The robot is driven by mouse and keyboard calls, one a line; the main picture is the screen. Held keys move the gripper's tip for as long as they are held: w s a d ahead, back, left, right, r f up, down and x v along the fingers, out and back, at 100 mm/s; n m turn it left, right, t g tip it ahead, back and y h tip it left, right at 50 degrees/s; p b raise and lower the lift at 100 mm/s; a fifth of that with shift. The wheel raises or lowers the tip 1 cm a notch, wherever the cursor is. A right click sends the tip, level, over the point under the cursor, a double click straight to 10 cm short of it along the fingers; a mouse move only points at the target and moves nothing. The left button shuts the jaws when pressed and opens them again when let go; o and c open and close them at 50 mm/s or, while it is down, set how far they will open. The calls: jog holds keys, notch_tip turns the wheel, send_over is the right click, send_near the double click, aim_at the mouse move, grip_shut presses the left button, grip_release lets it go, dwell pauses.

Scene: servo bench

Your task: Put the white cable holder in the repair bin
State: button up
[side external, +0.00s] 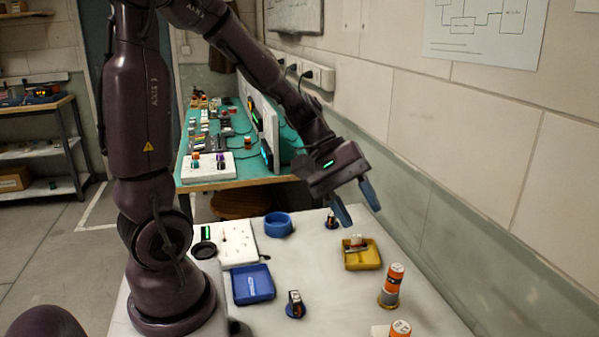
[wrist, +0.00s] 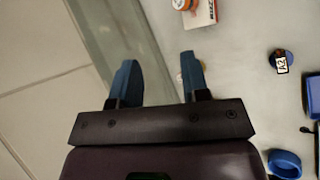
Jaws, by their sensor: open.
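My gripper (side external: 358,204) is open and empty, with blue fingers raised above the back right of the white table near the wall. In the wrist view, the open fingers (wrist: 158,62) have a clear gap between them. A yellow tray (side external: 361,265) lies below and to the right of the fingers, holding a small white and reddish piece (side external: 356,243); I cannot tell whether that is the cable holder. A blue tray (side external: 253,286) with faint white lettering lies at front left. It shows partly in the wrist view (wrist: 313,96). No label readably marks either tray as the repair bin.
A blue round bowl (side external: 278,225) stands at the back. A small block (side external: 295,304) marked A2 in the wrist view (wrist: 281,64) stands near the blue tray. Orange cylinders (side external: 392,284) stand at right. A small dark item (side external: 332,222) is near the fingers. The wall is close.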

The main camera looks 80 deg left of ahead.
jog(key=s+d+r+m+t+y, duration=0.1)
jog(key=s+r+m+y, duration=0.6)
jog(key=m, duration=0.5)
jog(key=s, duration=0.2)
jog(key=shift+s+d+r+m, duration=0.25)
jog(key=shift+s+r+m, duration=0.05)
jog(key=shift+s, duration=0.05)
